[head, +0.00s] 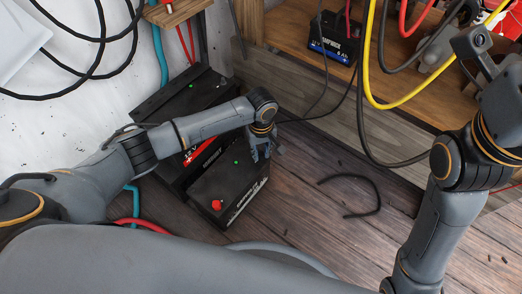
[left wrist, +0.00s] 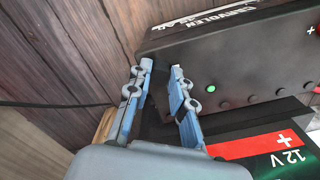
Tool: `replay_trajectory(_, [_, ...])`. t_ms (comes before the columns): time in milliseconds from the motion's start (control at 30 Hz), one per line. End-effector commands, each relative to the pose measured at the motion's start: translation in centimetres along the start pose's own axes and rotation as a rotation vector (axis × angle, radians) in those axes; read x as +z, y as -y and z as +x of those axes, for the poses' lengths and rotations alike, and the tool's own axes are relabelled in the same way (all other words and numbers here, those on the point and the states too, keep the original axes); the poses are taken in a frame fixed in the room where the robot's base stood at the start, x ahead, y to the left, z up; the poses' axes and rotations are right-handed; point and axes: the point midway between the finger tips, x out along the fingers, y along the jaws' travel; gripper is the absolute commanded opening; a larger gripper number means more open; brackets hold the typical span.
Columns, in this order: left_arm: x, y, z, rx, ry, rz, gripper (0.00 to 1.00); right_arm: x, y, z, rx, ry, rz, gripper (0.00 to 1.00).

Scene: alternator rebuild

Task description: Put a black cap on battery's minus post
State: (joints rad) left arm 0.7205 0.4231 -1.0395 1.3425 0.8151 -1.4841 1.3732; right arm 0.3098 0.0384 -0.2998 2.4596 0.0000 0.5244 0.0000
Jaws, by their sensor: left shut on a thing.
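The black battery (head: 232,185) stands on the wooden floor, with a red cap (head: 217,204) on its near post and a green light on top. Its far end, opposite the red cap, is where my left gripper (head: 262,150) is. In the left wrist view the blue-grey fingers of this gripper (left wrist: 159,85) point at the corner of the battery (left wrist: 230,65). The fingers stand a little apart, with a dark thing, the black cap (left wrist: 157,118), between them. The minus post is hidden, so I cannot tell whether the cap touches it. My right gripper (head: 472,42) is at the upper right, its fingers unclear.
A second black battery (head: 180,95) with a red stripe lies beside the first, towards the wall. A small battery (head: 333,40) stands on the wooden shelf. Yellow and black cables (head: 400,104) hang at the right. A loose black cable (head: 375,190) lies on open floor.

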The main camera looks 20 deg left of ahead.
Motion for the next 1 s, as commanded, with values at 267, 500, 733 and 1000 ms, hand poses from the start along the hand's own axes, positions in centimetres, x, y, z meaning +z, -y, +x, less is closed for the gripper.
replay_trajectory(267, [0.0, 0.0, 0.0, 0.000, 0.000, 0.000, 0.48, 0.0, 0.0, 0.0, 0.000, -0.001, 0.000, 0.50])
replay_trajectory(500, [0.0, 0.0, -0.2, 0.001, 0.000, 0.000, 0.48, -0.3, -0.1, 0.1, 0.004, -0.005, 0.000, 0.50])
replay_trajectory(733, [-0.1, -0.1, -3.2, 0.004, -0.003, 0.000, 0.48, -0.2, 0.0, 0.0, 0.003, -0.002, 0.000, 0.50])
replay_trajectory(1000, [-0.1, -0.1, -8.9, 0.003, -0.002, 0.001, 0.48, -0.1, 0.0, 0.0, 0.002, -0.001, 0.001, 0.50])
